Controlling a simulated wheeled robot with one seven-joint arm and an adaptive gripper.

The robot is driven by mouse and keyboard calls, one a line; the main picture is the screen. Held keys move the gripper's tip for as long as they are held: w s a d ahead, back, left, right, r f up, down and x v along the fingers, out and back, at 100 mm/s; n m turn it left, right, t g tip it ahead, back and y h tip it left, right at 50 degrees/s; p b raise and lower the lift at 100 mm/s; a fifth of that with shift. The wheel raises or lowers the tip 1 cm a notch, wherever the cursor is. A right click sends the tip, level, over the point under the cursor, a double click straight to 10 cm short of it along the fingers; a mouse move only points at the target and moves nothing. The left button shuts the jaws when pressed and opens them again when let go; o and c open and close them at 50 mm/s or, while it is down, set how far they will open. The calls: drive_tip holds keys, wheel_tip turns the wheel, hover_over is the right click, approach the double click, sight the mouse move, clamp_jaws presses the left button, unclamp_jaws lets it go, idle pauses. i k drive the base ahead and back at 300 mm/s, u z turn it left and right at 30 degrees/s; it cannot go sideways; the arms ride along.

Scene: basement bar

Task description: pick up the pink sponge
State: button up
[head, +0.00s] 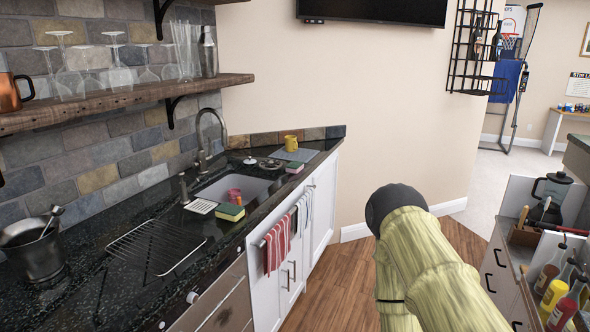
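A small sponge with a green top and a pinkish side (294,168) lies on the dark counter beyond the sink, near the front edge. It looks like the pink sponge, though it is small here. A second sponge, green over yellow (230,212), lies on the counter in front of the sink. My arm's pale yellow-green links rise at the right, over the floor and apart from the counter. My gripper cannot be made out.
The sink (262,190) has a tall faucet (203,140) and a pink cup (234,195). A yellow mug (291,143) stands behind the sponge by a grey mat (300,155). A wire rack (155,247) and metal bucket (34,252) stand nearer. A shelf (130,95) with glasses overhangs the left.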

sight(294, 167)
drive_tip(key=z, duration=0.7)
drive_tip(key=i, duration=0.9)
drive_tip(key=z, duration=0.5)
drive_tip(key=i, duration=0.95)
drive_tip(key=u, duration=1.1)
drive_tip(key=i, duration=0.6)
drive_tip(key=u, duration=0.8)
